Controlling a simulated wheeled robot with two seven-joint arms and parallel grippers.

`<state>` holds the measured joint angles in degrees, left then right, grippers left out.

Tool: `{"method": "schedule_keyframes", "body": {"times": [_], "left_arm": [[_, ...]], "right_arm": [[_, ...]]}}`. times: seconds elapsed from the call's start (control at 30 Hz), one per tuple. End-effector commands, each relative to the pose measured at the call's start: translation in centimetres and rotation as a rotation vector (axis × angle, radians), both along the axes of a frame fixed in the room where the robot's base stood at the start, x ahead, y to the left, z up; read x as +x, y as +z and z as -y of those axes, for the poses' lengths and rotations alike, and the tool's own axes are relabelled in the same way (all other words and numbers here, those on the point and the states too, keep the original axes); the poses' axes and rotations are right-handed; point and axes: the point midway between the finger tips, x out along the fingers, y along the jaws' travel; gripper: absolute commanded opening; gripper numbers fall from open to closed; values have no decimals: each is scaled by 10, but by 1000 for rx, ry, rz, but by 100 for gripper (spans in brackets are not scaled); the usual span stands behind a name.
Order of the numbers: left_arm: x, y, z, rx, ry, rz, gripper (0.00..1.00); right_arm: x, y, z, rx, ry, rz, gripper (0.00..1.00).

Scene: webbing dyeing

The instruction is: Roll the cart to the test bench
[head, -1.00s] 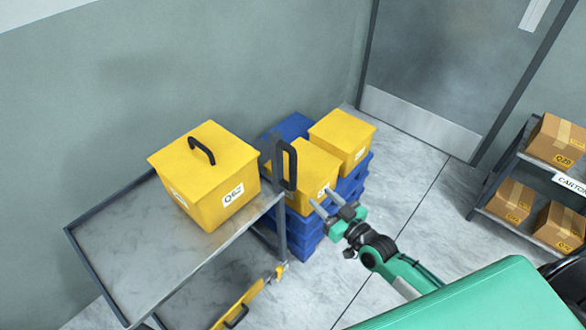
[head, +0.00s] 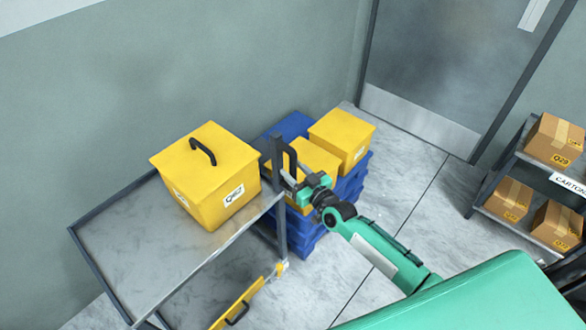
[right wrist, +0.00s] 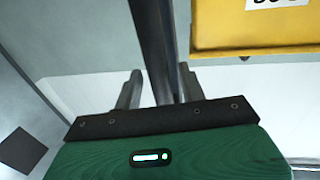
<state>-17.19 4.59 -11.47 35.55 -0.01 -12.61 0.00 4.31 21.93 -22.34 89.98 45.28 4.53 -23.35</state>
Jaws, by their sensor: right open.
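The grey metal cart (head: 125,245) stands at the left in the head view, with a yellow lidded bin (head: 206,180) on its top shelf. A dark upright handle (head: 291,158) is fixed to the post at the cart's right corner. My right gripper (head: 288,183) is at the lower part of this handle, its fingers partly hidden in the head view. In the right wrist view its fingers (right wrist: 158,88) are apart, with a dark upright bar (right wrist: 155,45) showing between them. I cannot tell whether they touch it. My left gripper and the test bench are not in view.
Yellow bins (head: 343,138) sit on stacked blue crates (head: 302,240) right behind the handle. A shelf (head: 490,205) with cardboard cartons (head: 555,140) stands at the right. A grey door (head: 430,70) is at the back. The floor between crates and shelf is clear.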

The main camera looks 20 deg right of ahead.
Motion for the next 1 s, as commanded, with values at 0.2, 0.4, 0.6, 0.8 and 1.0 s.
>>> {"method": "schedule_keyframes", "body": {"times": [0.2,0.4,0.6,0.8,1.0], "left_arm": [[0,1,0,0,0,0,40],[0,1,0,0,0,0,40],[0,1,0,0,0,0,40],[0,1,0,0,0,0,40],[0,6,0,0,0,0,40]], "right_arm": [[9,0,-3,0,0,-1,41],[9,0,-3,0,0,0,41],[9,0,-3,0,0,0,10],[8,0,-3,0,0,0,0],[4,1,-12,2,1,-2,0]]}}
